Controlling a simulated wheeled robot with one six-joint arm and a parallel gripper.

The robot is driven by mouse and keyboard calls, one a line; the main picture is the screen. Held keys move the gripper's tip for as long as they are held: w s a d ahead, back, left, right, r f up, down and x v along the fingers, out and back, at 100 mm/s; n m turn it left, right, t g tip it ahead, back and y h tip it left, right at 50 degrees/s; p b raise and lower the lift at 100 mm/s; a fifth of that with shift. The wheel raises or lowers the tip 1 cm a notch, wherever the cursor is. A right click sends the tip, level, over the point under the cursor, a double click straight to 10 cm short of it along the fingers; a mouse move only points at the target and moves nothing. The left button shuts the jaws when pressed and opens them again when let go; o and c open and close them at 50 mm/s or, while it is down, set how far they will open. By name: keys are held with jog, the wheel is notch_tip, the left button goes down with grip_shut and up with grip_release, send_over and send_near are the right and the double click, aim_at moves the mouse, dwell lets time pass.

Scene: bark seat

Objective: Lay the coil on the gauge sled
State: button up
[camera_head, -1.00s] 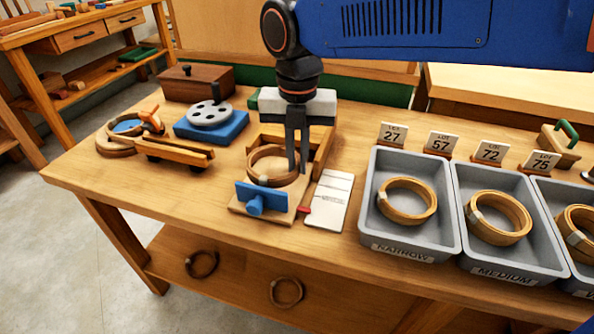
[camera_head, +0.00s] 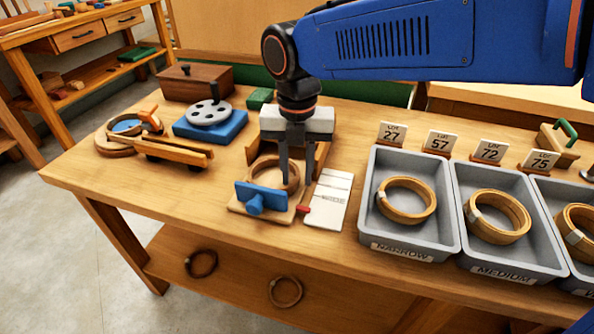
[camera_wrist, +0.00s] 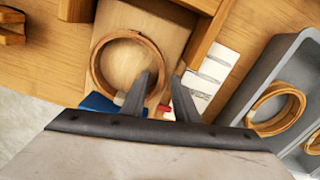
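The coil (camera_head: 262,171), a light wooden ring, lies on the wooden base of the gauge sled (camera_head: 237,208), behind its blue end piece (camera_head: 262,197). The wrist view also shows the coil (camera_wrist: 97,62) lying on the board. My gripper (camera_head: 296,180) is low over the sled with its fingers apart. In the wrist view the fingertips (camera_wrist: 166,80) stand at either side of the coil's right wall, with a gap between them. My gripper hides part of the coil's back and right side.
A white card (camera_head: 329,198) lies right of the sled, near a red pointer (camera_head: 302,209). Grey bins with coils, including the narrow bin (camera_head: 366,222), stand farther right. A blue block with a grey disc (camera_head: 210,113) and a wooden box (camera_head: 205,82) stand at the back left.

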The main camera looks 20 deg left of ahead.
jog(key=shift+r, duration=0.1)
notch_tip(320, 180, up, 12)
dwell(0.5)
jog(key=shift+s, duration=0.1)
